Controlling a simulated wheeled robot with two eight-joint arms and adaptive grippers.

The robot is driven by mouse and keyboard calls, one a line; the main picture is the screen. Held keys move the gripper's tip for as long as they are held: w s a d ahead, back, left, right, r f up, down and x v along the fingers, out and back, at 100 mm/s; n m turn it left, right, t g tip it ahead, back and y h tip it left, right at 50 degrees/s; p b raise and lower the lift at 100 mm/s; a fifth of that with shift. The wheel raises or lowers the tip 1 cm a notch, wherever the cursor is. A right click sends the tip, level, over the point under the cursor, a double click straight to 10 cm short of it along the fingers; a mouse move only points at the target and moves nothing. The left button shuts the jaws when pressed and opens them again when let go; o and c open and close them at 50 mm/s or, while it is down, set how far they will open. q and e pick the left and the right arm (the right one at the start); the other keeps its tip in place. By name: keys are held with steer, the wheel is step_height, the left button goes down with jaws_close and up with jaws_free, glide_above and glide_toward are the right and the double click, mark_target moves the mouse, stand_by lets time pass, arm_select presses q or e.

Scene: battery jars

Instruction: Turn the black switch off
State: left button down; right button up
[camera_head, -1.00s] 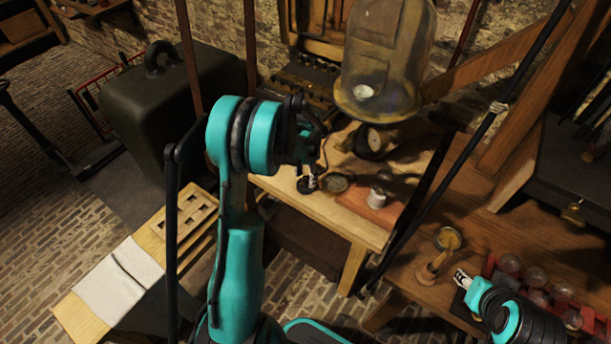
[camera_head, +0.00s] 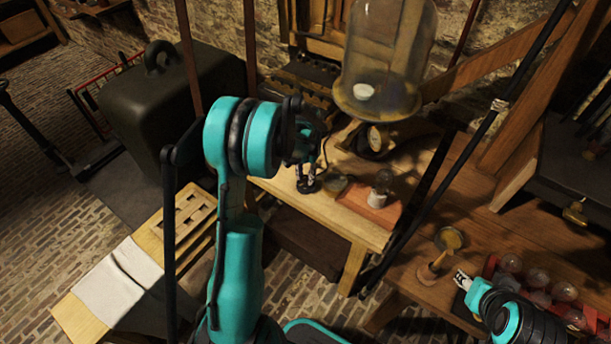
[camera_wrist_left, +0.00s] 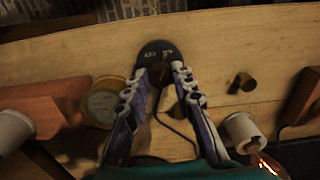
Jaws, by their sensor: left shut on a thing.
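The black switch has a round black base and stands on the light wooden bench; it shows in the head view (camera_head: 307,187) and at the top middle of the left wrist view (camera_wrist_left: 157,49). My left gripper (camera_head: 306,174) points down over it. In the left wrist view the two fingertips (camera_wrist_left: 159,74) close around the switch's small dark handle, which they partly hide. Markings on the base are too small to read. My right gripper (camera_head: 463,280) is at the lower right, away from the switch; its finger opening is unclear.
A bulb (camera_head: 384,180) in a white socket on a reddish board stands right of the switch. A round brass gauge (camera_wrist_left: 103,104) lies close by. A large glass bell jar (camera_head: 388,60) stands behind. Several glass jars (camera_head: 537,277) sit near my right gripper.

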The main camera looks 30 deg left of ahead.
arm_select(q)
steer(key=n, duration=0.3)
steer(key=shift+n+b, duration=0.3)
steer(key=shift+n, duration=0.1)
steer(key=n, duration=0.3)
steer(key=shift+n, duration=0.3)
steer(key=n+b, duration=0.1)
steer(key=n, duration=0.2)
steer(key=shift+n, duration=2.1)
steer(key=c, duration=1.3)
jaws_free()
steer(key=shift+o, duration=0.2)
